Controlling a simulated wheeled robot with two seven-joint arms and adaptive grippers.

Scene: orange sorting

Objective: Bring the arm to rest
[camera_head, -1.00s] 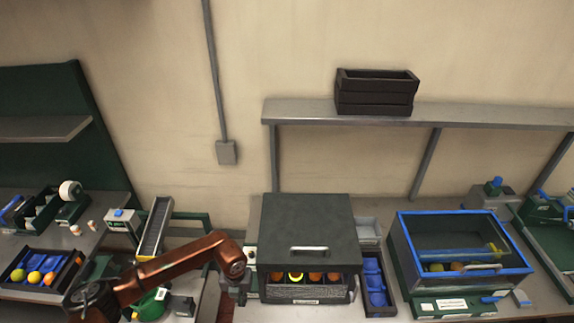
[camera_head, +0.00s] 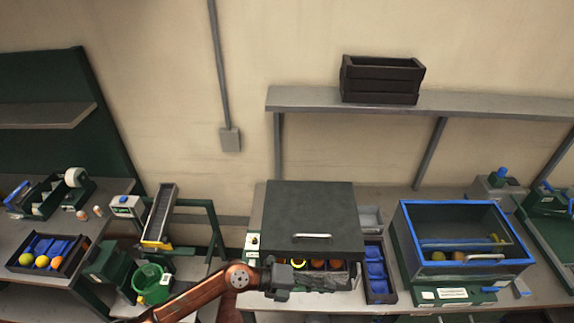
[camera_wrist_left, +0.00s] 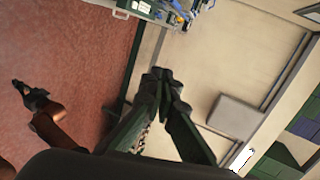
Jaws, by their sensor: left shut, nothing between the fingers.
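My left arm comes in low from the left in the head view. Its gripper (camera_head: 335,280) is in front of the dark grey box with a handle (camera_head: 312,215) and covers part of the fruit row below it. I cannot tell whether it touches the box. In the left wrist view the two dark fingers (camera_wrist_left: 164,76) meet at their tips with nothing between them. A second copper arm with a dark gripper (camera_wrist_left: 32,97), which looks like my right one, hangs over the reddish floor at the left of that view; its jaws are too small to read.
A blue-rimmed clear bin (camera_head: 399,232) with fruit stands right of the box. A narrow tray with blue inserts (camera_head: 378,299) lies between them. A green bucket (camera_head: 152,282) is at left. A dark crate (camera_head: 382,80) sits on the wall shelf (camera_head: 480,104).

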